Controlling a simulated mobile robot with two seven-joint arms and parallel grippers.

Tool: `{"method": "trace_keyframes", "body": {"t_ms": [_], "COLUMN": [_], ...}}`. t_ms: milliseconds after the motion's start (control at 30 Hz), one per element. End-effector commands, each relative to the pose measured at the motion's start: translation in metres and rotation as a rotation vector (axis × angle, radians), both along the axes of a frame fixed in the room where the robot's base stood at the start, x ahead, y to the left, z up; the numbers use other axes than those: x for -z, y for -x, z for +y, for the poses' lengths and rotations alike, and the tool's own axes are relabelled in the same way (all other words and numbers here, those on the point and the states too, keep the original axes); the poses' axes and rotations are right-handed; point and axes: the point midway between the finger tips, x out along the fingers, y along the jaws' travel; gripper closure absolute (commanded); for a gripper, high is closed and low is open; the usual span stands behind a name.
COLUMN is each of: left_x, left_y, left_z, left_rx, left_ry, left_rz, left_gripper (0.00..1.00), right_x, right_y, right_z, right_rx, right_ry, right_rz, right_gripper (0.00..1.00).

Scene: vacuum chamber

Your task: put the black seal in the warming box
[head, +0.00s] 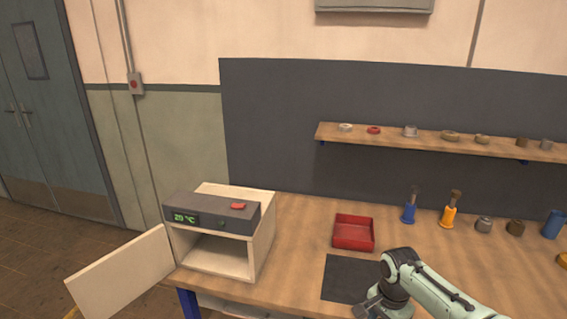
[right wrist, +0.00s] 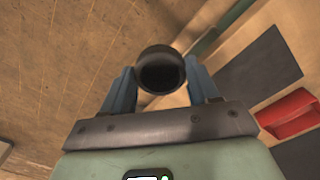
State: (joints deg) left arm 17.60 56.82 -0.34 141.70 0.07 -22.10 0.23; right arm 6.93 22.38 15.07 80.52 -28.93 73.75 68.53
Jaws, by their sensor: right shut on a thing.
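The warming box (head: 215,240) stands on the left of the bench. Its door (head: 122,277) is swung open to the left, its display reads 20 °C, and the part of its inside that shows looks empty. My right arm comes in at the lower right of the head view, with its gripper (head: 368,308) low at the frame's bottom edge. In the right wrist view my right gripper (right wrist: 160,92) is shut on a dark, round, hollow-looking thing, which I take for the black seal (right wrist: 160,72). It is held between the blue fingers. My left gripper is not in view.
A red tray (head: 354,246) and a dark mat (head: 340,280) lie between the box and my right arm. Two brushes, blue (head: 409,210) and orange (head: 449,215), and several small parts stand farther right. A shelf (head: 430,137) with several rings hangs behind.

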Motion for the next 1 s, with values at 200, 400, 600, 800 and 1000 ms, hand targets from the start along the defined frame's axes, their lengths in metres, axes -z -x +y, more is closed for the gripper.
{"method": "trace_keyframes", "body": {"t_ms": [200,400,600,800,1000], "left_x": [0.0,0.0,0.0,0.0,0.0], "left_y": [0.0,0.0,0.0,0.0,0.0], "left_z": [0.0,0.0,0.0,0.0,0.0], "left_rx": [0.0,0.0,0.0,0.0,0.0], "left_ry": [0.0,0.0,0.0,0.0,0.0], "left_rz": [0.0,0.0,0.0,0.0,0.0], "left_gripper": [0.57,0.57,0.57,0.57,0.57], "right_x": [0.069,0.121,0.139,0.14,0.14], "right_y": [0.006,0.019,0.026,0.026,0.026], "right_z": [0.028,0.054,0.064,0.066,0.065], "right_rx": [-0.433,-0.819,-0.971,-0.982,-0.978], "right_ry": [0.005,-0.01,-0.021,-0.019,-0.02], "right_rz": [0.017,0.016,0.009,0.009,0.008], "right_gripper": [0.73,0.73,0.73,0.73,0.73]}}
